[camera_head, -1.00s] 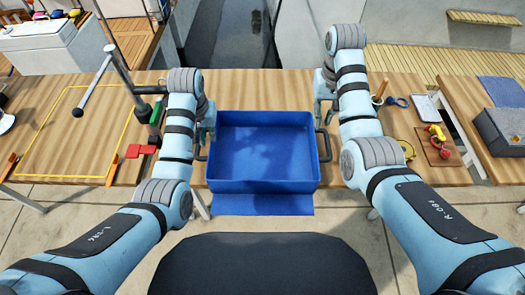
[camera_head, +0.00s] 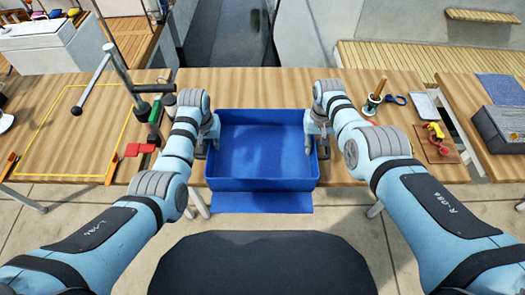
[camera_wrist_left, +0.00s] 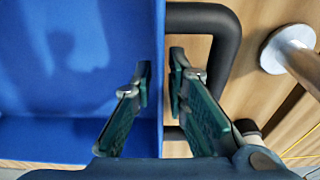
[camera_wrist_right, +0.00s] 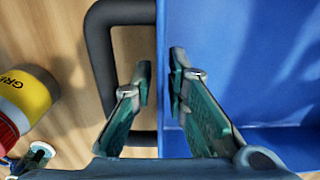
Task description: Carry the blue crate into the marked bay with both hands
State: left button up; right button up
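The blue crate (camera_head: 262,184) stands empty at the middle of the wooden table, with a dark handle on each side. My left gripper (camera_head: 207,138) is at its left wall. In the left wrist view, its fingers (camera_wrist_left: 160,82) straddle that wall, one inside and one between wall and handle (camera_wrist_left: 225,45), with a narrow gap. My right gripper (camera_head: 316,135) is at the right wall. In the right wrist view, its fingers (camera_wrist_right: 160,82) straddle the wall likewise beside the handle (camera_wrist_right: 98,55). The marked bay is a yellow outline (camera_head: 42,134) on the table's left; its inside looks clear.
A blue sheet (camera_head: 262,203) shows below the crate's front.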

pick_arm(q)
jog(key=shift+s, duration=0.1)
grip_shut()
pick_arm(e)
grip_shut()
pick_arm(q)
jog(key=shift+r, duration=0.1)
pick_arm(e)
jog(key=shift+r, duration=0.1)
